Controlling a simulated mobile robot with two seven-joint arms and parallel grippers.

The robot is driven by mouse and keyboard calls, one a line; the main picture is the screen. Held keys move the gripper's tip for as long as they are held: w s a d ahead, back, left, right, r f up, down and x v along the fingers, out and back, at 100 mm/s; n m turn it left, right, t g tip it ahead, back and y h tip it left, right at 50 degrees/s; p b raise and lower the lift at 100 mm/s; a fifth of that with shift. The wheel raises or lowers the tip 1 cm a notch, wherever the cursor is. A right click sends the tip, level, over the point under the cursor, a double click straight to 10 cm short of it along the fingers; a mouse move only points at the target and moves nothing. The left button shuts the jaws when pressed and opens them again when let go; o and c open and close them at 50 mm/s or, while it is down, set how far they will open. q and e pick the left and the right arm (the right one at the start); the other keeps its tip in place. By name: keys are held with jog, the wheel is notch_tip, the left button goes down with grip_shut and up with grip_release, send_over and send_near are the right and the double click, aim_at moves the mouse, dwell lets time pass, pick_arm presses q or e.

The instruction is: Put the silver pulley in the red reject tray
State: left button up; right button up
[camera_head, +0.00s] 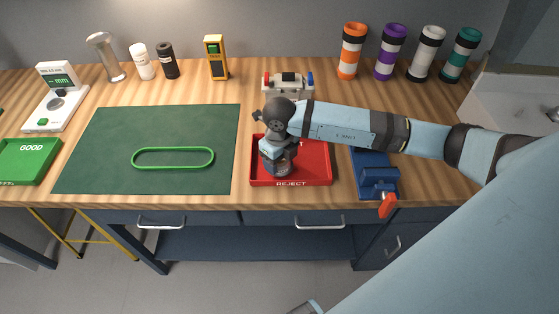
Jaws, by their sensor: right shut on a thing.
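The red reject tray (318,173) stands near the front edge of the bench, right of the green mat. My right gripper (279,166) points down over the left part of this tray. It is shut on a small silver-grey thing, which looks like the silver pulley (281,170). The gripper hides much of it, and I cannot tell whether it touches the tray floor. My left gripper is not in view.
A green belt (173,158) lies on the green mat (110,135). A green GOOD tray (28,160) and a white gauge (57,98) are at the left. A blue vise (378,178) is right of the reject tray. Bottles, a yellow meter (216,58) and several coloured cylinders stand at the back.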

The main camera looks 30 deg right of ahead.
jog(key=shift+f, duration=0.65)
jog(key=shift+f, duration=0.15)
jog(key=o, duration=1.1)
jog(key=shift+c, duration=0.2)
jog(key=shift+r, duration=0.3)
notch_tip(320, 180, up, 12)
jog(key=b, duration=0.1)
